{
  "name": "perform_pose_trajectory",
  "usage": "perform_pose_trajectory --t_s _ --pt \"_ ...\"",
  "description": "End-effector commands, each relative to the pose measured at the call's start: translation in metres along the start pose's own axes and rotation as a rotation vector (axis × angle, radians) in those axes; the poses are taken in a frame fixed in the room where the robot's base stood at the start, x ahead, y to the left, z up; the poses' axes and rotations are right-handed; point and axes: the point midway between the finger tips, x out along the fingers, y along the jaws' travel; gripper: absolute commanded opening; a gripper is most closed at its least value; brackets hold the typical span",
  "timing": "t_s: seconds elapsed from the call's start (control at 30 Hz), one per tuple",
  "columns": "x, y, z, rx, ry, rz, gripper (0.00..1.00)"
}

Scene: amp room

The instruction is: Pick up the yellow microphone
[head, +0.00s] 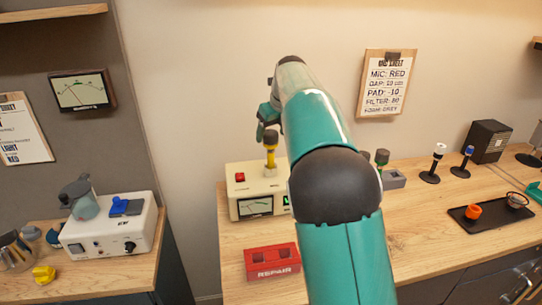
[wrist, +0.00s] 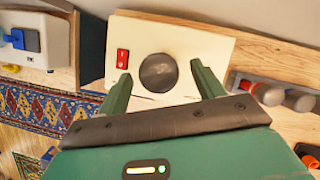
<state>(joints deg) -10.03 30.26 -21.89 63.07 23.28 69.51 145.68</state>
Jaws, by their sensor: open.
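The yellow microphone (head: 270,147) stands upright on top of a cream meter box (head: 242,209). Its upper end is partly hidden by my gripper (head: 267,119), which is just above and around it. In the wrist view a dark round top (wrist: 158,72), which appears to be the microphone's head seen from above, lies between the two green fingers of my gripper (wrist: 162,85). The fingers are apart, with a gap on both sides of the dark top. I cannot tell from the head view whether a finger touches the microphone.
A red slotted box (head: 272,262) sits in front of the meter box. Right along the bench are a grey holder (head: 394,180), a white-topped microphone (head: 438,150), a blue-topped one (head: 468,152) and a black tray (head: 482,219). My arm hides part of the bench.

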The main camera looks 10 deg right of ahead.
Motion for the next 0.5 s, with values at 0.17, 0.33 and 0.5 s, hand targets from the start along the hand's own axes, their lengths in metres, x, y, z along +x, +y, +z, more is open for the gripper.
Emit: perform_pose_trajectory --t_s 0.17,0.33,0.5 --pt "0.029 0.001 -0.002 0.001 0.004 0.002 0.67" --pt "0.044 0.001 -0.002 0.001 0.002 0.001 0.67" --pt "0.044 0.001 -0.002 0.001 0.001 0.001 0.67"
